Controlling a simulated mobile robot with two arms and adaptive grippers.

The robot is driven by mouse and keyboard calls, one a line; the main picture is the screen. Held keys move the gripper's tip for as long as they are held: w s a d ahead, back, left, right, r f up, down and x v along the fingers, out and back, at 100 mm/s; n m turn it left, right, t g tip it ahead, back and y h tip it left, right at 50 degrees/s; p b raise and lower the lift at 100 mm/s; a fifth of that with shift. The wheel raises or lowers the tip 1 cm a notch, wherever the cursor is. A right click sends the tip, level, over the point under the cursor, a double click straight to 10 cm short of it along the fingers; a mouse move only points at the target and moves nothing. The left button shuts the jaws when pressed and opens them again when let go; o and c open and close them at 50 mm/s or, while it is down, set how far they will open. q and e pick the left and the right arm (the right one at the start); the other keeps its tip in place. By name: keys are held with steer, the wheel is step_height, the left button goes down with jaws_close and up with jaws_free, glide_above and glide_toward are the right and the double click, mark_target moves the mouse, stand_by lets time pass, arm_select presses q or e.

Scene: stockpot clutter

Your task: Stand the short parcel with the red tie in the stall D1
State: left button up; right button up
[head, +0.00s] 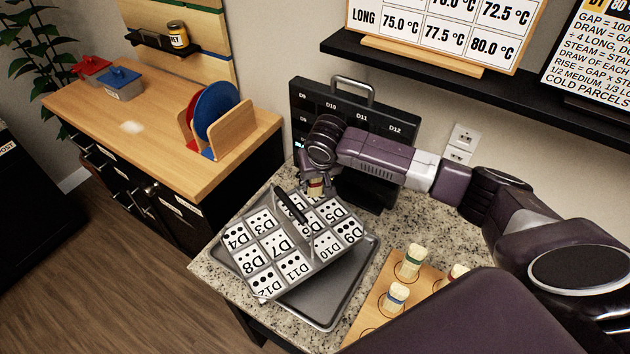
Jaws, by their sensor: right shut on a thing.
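The parcel with the red tie (315,189) is pale and small, upright as far as it shows. My right gripper (315,180) is shut on it from above, and the fingers hide its upper part. The parcel is at the far corner of the grey rack (293,268), whose stalls carry D labels and dots. The D1 label is not readable; that corner, beyond D5, is behind the gripper and parcel. I cannot tell whether the parcel is inside the stall or above it. My left gripper is not in view.
The rack has an upright dark handle (290,206) and sits askew on a grey tray (325,312). A wooden board (372,318) holds several banded parcels at the lower right. A black panel with D labels (345,108) stands behind my right arm.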

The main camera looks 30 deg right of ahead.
steer(key=o, duration=1.2)
steer(key=shift+f, duration=0.1)
steer(key=b+v, duration=0.2)
steer(key=v, duration=1)
steer(key=shift+r, duration=0.2)
